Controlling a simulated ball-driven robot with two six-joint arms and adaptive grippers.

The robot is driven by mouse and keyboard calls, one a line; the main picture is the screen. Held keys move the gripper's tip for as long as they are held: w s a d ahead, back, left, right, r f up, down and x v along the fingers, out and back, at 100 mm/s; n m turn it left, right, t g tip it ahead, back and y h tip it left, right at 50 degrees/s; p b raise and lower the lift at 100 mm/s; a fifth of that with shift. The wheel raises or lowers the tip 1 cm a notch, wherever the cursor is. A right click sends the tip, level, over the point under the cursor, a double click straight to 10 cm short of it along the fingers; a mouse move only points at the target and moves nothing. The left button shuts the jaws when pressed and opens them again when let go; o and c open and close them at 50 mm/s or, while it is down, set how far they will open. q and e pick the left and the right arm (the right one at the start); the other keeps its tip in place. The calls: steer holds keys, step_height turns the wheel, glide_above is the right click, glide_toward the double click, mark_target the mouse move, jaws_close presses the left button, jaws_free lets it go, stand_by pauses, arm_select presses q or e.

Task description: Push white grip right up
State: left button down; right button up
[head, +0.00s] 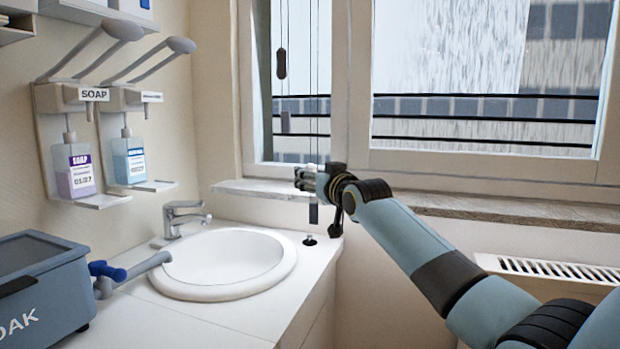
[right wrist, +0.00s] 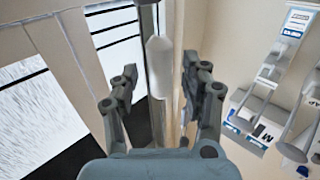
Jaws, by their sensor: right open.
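A pale, elongated grip (right wrist: 160,66) hangs on a cord in the right wrist view, between the two fingers of my right gripper (right wrist: 159,80). The fingers are spread, with gaps on both sides of the grip. In the head view, my right gripper (head: 303,179) is in front of the window by the sill. Several hanging cords there carry grips: a dark one (head: 281,63) high up, a grey one (head: 285,122) lower, and another (head: 313,213) just below my gripper. I cannot tell which of these matches the wrist view's grip. My left gripper is not in view.
The window sill (head: 450,206) runs under the window, with a radiator (head: 548,268) below at right. A round sink (head: 222,262) with a tap (head: 184,215), soap dispensers (head: 80,170) and a grey-blue box (head: 45,290) are at left.

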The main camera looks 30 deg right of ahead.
steer(key=shift+w, duration=0.65)
jaws_close()
steer(key=shift+w, duration=0.1)
